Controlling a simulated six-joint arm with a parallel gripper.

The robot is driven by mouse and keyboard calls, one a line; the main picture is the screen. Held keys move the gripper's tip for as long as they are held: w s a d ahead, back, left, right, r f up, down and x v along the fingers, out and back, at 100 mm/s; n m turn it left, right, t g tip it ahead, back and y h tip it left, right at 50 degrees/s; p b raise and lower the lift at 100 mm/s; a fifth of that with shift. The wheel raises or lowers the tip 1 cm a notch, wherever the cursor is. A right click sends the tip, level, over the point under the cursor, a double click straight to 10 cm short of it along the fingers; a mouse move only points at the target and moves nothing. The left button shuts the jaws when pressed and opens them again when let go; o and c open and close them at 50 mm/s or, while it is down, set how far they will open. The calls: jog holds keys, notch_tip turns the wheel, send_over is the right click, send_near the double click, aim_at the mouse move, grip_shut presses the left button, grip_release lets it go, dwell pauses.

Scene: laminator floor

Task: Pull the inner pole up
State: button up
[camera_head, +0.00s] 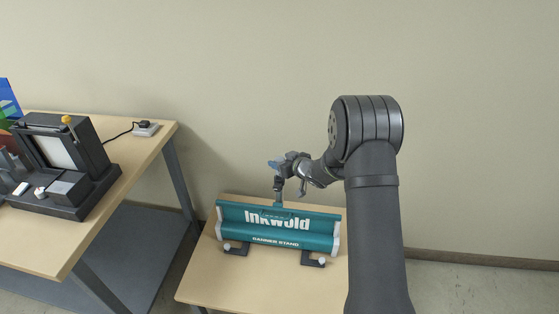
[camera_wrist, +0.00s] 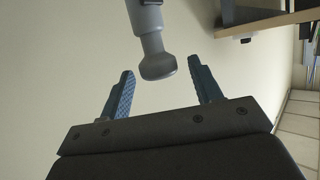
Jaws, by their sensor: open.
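The teal banner stand (camera_head: 262,240) with white lettering stands on a small wooden table in the head view. A short grey pole (camera_head: 279,188) rises from its top middle. In the wrist view, a grey pole with a rounded, flared knob (camera_wrist: 158,66) comes in from the top. My gripper (camera_wrist: 165,74) is open, with one blue finger on each side of the knob and a visible gap to both. In the head view my gripper (camera_head: 275,165) is at the top of the pole and partly hides it. I cannot tell the inner pole from an outer one there.
A larger workbench (camera_head: 150,137) at the left carries a black laminating machine (camera_head: 62,150) and a power strip (camera_head: 146,129). The small table (camera_head: 213,284) has bare room in front of the stand. A plain wall is close behind.

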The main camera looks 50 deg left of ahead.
jog(key=shift+x, duration=0.85)
jog(key=shift+c, duration=0.2)
grip_shut()
notch_tip(320, 180, up, 37)
jog(key=shift+f, duration=0.15)
jog(key=shift+o, duration=0.2)
grip_release()
jog(key=shift+d, duration=0.15)
